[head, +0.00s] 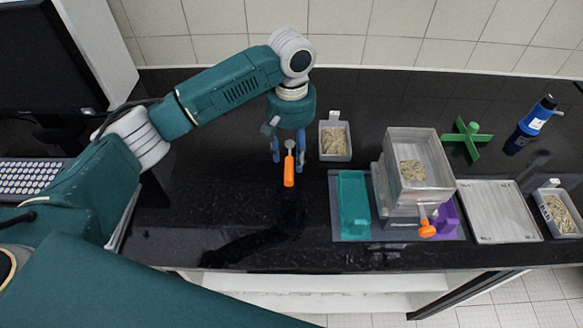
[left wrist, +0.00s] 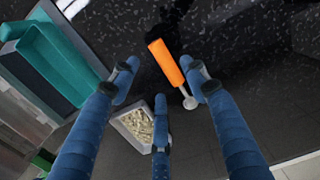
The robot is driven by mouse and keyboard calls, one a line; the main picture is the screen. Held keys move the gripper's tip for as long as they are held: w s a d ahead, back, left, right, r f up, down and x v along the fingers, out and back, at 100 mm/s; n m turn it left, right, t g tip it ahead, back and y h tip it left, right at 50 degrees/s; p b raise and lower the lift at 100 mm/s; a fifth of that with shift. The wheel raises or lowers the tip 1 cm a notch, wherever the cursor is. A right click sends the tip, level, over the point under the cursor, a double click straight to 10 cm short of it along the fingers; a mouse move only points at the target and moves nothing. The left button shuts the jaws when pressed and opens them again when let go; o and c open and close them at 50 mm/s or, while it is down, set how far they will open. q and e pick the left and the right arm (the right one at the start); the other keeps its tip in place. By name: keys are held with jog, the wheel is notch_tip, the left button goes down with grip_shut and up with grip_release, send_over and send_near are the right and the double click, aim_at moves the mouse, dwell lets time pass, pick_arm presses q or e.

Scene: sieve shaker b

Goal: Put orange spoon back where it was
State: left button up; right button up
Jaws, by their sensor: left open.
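The orange spoon (head: 289,170), with an orange handle and a small grey-white bowl, appears to lie on the black counter. My left gripper (head: 287,159) is above it, pointing down, with blue fingers on either side of the spoon. In the left wrist view the spoon (left wrist: 167,63) shows beyond the open fingers (left wrist: 160,72), with its bowl near the right finger. I cannot tell whether that finger touches it. My right gripper is not in view.
A small grain tray (head: 335,141) stands just right of my gripper. Further right are a teal tray (head: 353,205), the stacked clear sieve box (head: 430,150) with an orange-ended part (head: 427,230), a green cross-shaped stand (head: 467,138) and another grain tray (head: 562,213). The counter's front middle is clear.

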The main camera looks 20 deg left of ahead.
pick_arm(q)
notch_tip(320, 180, up, 6)
jog(key=shift+w+f+b, duration=0.1)
jog(key=shift+f+b, duration=0.15)
jog(key=shift+b, duration=0.2)
